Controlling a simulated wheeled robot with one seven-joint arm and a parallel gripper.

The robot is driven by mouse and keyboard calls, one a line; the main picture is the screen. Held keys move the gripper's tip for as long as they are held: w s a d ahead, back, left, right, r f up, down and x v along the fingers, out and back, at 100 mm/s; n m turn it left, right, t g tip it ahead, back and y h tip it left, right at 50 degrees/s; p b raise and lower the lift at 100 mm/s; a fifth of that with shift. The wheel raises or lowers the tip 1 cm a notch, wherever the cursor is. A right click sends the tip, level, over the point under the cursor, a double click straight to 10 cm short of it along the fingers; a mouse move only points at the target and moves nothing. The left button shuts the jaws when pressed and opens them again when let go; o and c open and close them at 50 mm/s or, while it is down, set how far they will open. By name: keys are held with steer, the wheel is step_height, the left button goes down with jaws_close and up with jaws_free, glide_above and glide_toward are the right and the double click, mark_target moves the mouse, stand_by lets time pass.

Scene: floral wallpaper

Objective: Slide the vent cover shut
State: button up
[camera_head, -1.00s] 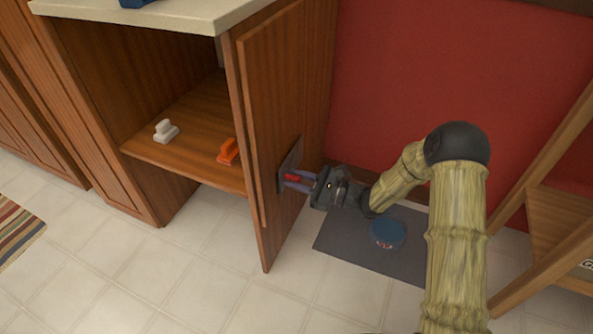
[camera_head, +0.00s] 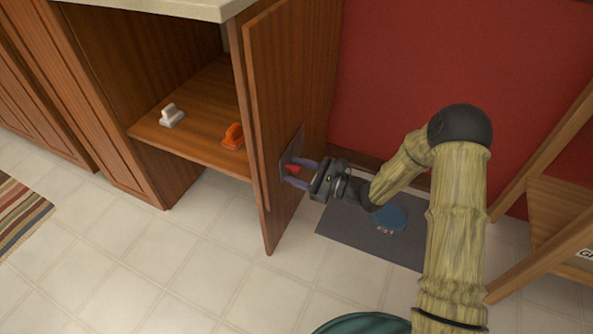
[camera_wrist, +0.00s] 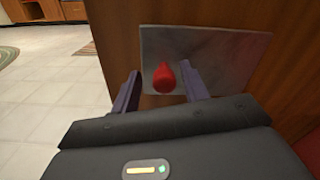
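The vent cover (camera_head: 287,154) is a flat grey plate on the side of a wooden cabinet panel, with a red knob (camera_head: 293,169) on it. In the wrist view the plate (camera_wrist: 225,55) lies ahead, and the red knob (camera_wrist: 165,78) stands out near its left part. My gripper (camera_head: 299,173) is at the plate, with its purple fingers on either side of the knob. In the wrist view my gripper (camera_wrist: 160,90) is open, with a gap between each finger and the knob. The opening behind the plate cannot be made out.
The open cabinet shelf (camera_head: 190,140) holds a white object (camera_head: 171,116) and an orange object (camera_head: 233,137). A dark mat (camera_head: 345,232) with a round blue item (camera_head: 391,217) lies below my arm. A wooden rack (camera_head: 548,220) stands at right. The tiled floor in front is clear.

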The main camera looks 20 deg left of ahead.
steer(key=shift+d+r, duration=0.1)
steer(key=shift+d, duration=0.2)
steer(key=s+d+p, duration=0.3)
steer(key=d+p, duration=0.4)
steer(key=d, duration=0.9)
steer(key=shift+d, duration=0.35)
